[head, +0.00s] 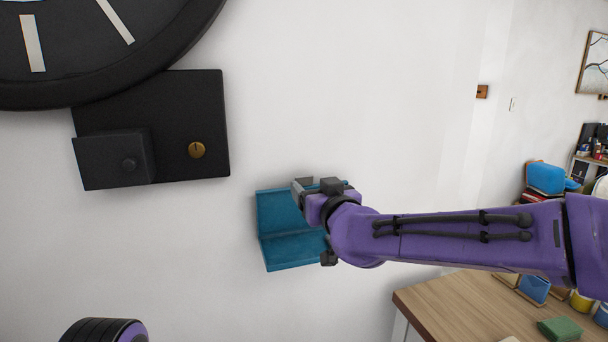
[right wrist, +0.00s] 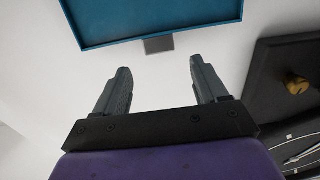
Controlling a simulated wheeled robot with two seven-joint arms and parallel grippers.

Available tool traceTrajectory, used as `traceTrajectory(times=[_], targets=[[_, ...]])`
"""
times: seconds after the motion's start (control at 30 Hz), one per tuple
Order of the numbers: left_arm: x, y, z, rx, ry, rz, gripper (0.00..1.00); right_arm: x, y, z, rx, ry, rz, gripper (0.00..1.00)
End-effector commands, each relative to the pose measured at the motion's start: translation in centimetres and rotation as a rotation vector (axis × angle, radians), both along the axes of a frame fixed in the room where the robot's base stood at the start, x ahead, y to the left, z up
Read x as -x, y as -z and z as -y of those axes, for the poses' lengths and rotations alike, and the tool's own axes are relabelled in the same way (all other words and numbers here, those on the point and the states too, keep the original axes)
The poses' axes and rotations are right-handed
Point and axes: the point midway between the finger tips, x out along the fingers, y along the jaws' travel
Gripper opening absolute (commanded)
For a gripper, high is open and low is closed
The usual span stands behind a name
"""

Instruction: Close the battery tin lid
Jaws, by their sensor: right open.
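The teal battery tin (head: 285,252) is against the white wall and stands open, showing an upper and a lower teal panel that meet along a crease. I cannot tell for sure which panel is the lid. My right gripper (head: 303,190) is in front of the tin's upper right part and hides some of it. In the right wrist view, a rimmed teal panel (right wrist: 160,18) with a grey tab (right wrist: 159,44) lies beyond the open fingers (right wrist: 160,75). Nothing is between the fingers. My left gripper is out of view.
A black wall box (head: 180,110) with a brass knob (head: 196,150) is left of the tin, below a large black clock (head: 110,75). A wooden desk (head: 450,300) with small items stands at lower right. The wall around the tin is mostly bare.

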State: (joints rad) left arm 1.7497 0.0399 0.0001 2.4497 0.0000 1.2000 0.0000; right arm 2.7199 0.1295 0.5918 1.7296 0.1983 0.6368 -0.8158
Motion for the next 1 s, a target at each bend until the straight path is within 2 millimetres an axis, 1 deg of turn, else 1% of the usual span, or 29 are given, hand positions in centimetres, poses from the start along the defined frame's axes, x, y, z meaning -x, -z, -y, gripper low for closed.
traceTrajectory(times=[0.03, 0.1, 0.2, 0.3, 0.47, 0.7, 0.73, 0.77, 0.8, 0.87, 0.9, 0.93, 1.0], targets=[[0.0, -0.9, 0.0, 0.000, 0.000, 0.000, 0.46, -1.2, -0.4, -0.4, 0.000, 0.001, -0.002, 0.72], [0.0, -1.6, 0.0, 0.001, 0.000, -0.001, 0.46, -2.8, -0.3, -0.8, 0.001, 0.001, -0.003, 0.72], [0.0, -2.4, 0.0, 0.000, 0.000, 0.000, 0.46, -4.9, -0.3, -1.5, -0.001, 0.003, -0.003, 0.72], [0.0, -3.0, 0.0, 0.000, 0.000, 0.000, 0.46, -6.4, -0.2, -2.0, -0.001, 0.002, -0.003, 0.72], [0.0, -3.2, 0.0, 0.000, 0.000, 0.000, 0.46, -7.6, 0.0, -2.3, 0.000, 0.003, -0.002, 0.72], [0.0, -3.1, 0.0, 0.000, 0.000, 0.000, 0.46, -7.7, 0.1, -2.4, 0.000, 0.002, -0.002, 0.72], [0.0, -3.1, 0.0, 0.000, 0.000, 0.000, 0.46, -7.7, 0.1, -2.4, 0.000, 0.003, -0.002, 0.66], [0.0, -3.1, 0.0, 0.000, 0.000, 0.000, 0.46, -7.7, 0.1, -2.4, 0.000, 0.003, -0.002, 0.56], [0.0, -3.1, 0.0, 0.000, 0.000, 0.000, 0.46, -7.7, 0.1, -2.4, 0.000, 0.003, -0.002, 0.43], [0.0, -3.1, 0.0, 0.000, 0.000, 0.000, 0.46, -7.7, 0.1, -2.4, 0.000, 0.003, -0.002, 0.23], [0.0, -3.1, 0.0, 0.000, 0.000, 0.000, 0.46, -7.7, 0.1, -2.4, 0.000, 0.003, -0.002, 0.10], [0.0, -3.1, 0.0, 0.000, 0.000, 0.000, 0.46, -7.7, 0.1, -2.4, 0.000, 0.003, -0.002, 0.01], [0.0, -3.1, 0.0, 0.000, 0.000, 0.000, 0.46, -7.7, 0.2, -2.3, 0.000, 0.003, -0.002, 0.00]])
